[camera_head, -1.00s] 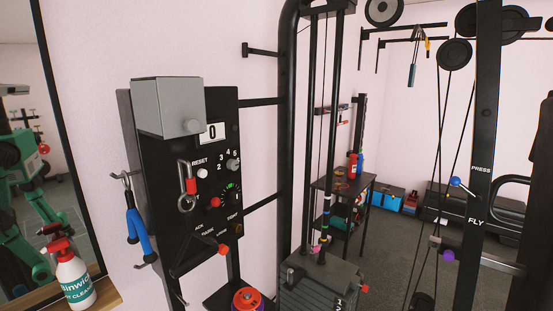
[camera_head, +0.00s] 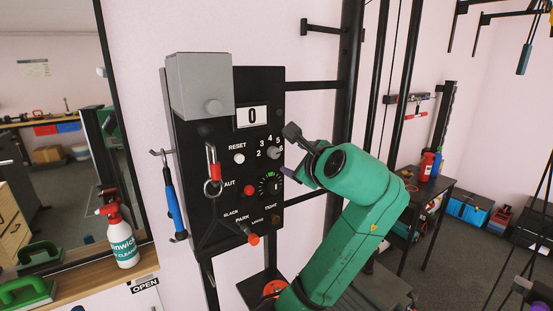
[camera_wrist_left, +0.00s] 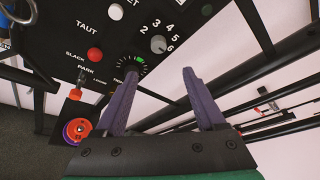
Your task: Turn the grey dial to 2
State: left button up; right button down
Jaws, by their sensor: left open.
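The grey dial (camera_head: 273,152) is a small round knob on the black panel (camera_head: 215,185), with the numbers 2 to 6 around it. It also shows in the left wrist view (camera_wrist_left: 158,44), beyond the fingertips; I cannot clearly tell which number it points to. My left gripper (camera_head: 288,153) is just right of the dial in the head view. In the left wrist view its two purple fingers (camera_wrist_left: 161,90) are apart with nothing between them. My right gripper is not in view.
Near the dial are a white RESET button (camera_head: 239,158), a red button (camera_head: 250,190) and a black dial with green marks (camera_head: 270,184). A grey box (camera_head: 200,86) juts out at the panel's upper left. A carabiner (camera_head: 212,170) hangs in front. Black frame bars run right of the panel.

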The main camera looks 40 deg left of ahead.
aim_at(275, 153)
pick_arm(q)
jog(key=p+x, duration=0.1)
jog(key=x, duration=0.3)
jog(key=p+x, duration=0.1)
jog(key=x, duration=0.4)
jog(key=p+x, duration=0.2)
jog(key=x, duration=0.2)
jog(key=shift+s+a+r, duration=0.15)
jog(key=shift+a+r, duration=0.1)
jog(key=shift+a, duration=0.35)
jog(key=shift+w+a+f, duration=0.25)
jog(key=shift+a, duration=0.05)
jog(key=shift+d, duration=0.1)
grip_shut()
